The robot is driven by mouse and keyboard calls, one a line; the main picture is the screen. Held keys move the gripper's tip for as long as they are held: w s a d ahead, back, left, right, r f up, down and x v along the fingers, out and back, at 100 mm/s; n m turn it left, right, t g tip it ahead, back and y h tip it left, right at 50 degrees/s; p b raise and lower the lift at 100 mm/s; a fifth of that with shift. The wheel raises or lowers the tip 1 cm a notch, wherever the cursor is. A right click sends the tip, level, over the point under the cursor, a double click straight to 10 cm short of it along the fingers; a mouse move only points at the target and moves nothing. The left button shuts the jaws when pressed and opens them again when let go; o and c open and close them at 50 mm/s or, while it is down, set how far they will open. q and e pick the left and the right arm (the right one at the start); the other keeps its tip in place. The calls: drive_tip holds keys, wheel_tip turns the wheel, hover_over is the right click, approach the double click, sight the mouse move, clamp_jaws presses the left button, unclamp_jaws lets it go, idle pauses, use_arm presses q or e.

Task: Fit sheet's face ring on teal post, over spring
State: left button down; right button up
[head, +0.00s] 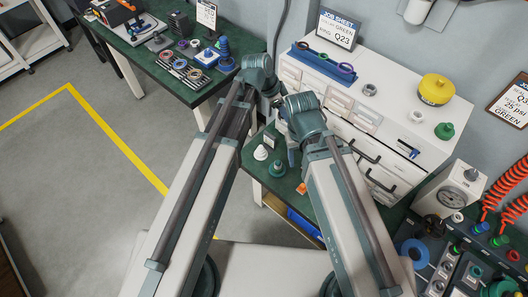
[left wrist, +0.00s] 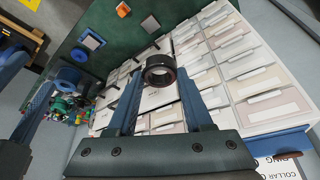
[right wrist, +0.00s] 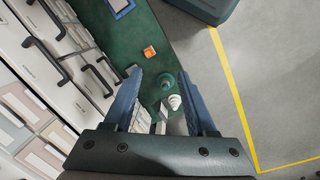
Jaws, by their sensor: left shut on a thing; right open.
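My left gripper (left wrist: 160,76) is shut on a dark ring (left wrist: 160,61), held at the fingertips above the drawer cabinet in the left wrist view. In the head view its fingers are mostly hidden behind the arm links. My right gripper (right wrist: 162,78) is open and empty above the green bench. Past its fingertips stand a teal post on a round base (right wrist: 167,81) and a white ridged cone (right wrist: 174,102). In the head view the teal post (head: 277,171) is just below the white cone (head: 260,153). A spring cannot be made out.
A white drawer cabinet (head: 340,105) carries a blue rack (head: 318,62) with rings, a yellow pot (head: 436,90) and a green collar-like piece (head: 444,131). An orange block (right wrist: 150,52) lies near the teal post. A gauge (head: 449,197) stands right.

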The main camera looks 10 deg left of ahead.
use_arm(q)
drive_tip(key=n+b, duration=0.2)
drive_tip(key=b, duration=2.3)
hover_over(277, 162)
drive_tip(key=shift+t, duration=0.4)
wheel_tip(277, 162, down, 25)
use_arm(e)
drive_tip(key=shift+o, duration=1.2)
wheel_tip(277, 162, down, 25)
drive_tip(key=shift+a, duration=0.15)
use_arm(q)
drive_tip(key=shift+f+b, duration=2.05)
use_arm(e)
drive_tip(key=shift+f, duration=2.1)
use_arm(q)
drive_tip(key=shift+f+b, duration=0.45)
use_arm(e)
drive_tip(key=shift+f, duration=0.4)
use_arm(q)
drive_tip(key=shift+c, duration=1.1)
unclamp_jaws()
drive_tip(key=shift+r, duration=0.1)
use_arm(e)
drive_tip(key=shift+r, duration=0.1)
use_arm(q)
wheel_tip(277, 162, up, 7)
drive_tip(key=p, duration=0.7)
use_arm(e)
wheel_tip(277, 162, up, 7)
